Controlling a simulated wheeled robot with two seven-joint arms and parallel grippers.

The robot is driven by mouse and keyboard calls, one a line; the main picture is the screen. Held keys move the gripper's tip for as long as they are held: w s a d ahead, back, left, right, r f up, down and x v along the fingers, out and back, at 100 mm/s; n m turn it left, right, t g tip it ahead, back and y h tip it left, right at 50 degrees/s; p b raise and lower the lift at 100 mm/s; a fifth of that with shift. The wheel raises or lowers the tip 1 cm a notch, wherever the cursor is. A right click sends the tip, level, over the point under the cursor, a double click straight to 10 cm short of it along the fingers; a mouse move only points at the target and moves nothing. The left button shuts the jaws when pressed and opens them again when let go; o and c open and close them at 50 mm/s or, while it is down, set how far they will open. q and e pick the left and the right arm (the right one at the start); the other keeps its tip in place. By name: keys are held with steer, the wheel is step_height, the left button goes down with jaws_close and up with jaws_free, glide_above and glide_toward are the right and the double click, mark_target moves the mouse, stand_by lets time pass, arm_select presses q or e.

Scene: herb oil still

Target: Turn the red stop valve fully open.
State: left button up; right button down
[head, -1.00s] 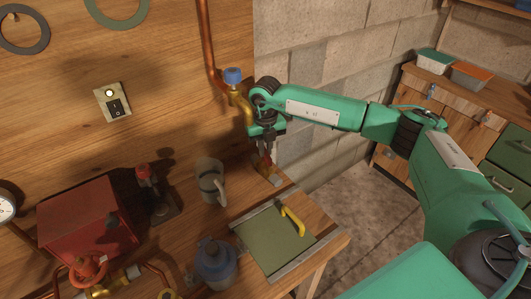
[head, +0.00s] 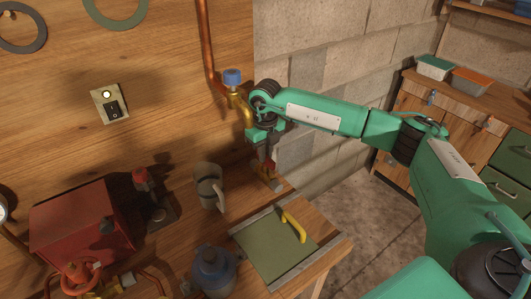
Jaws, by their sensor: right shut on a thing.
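A red handwheel (head: 80,277) sits on a brass valve body at the lower left, on copper piping beside a red box. My right gripper (head: 268,166) is far from it, low at the wall end of the bench. It is shut on a small red and brass-coloured part (head: 272,181), mostly hidden by the fingers; I cannot tell what it is. My left gripper is not in view.
A blue-knobbed brass tap (head: 233,78) hangs on a copper pipe just above the right gripper. A grey mug (head: 207,186), a blue-grey flask (head: 213,270), a green panel with a yellow handle (head: 265,252) and a red box (head: 75,225) crowd the bench.

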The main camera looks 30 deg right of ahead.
steer(key=c, duration=1.5)
jaws_free()
steer(key=shift+o, duration=0.2)
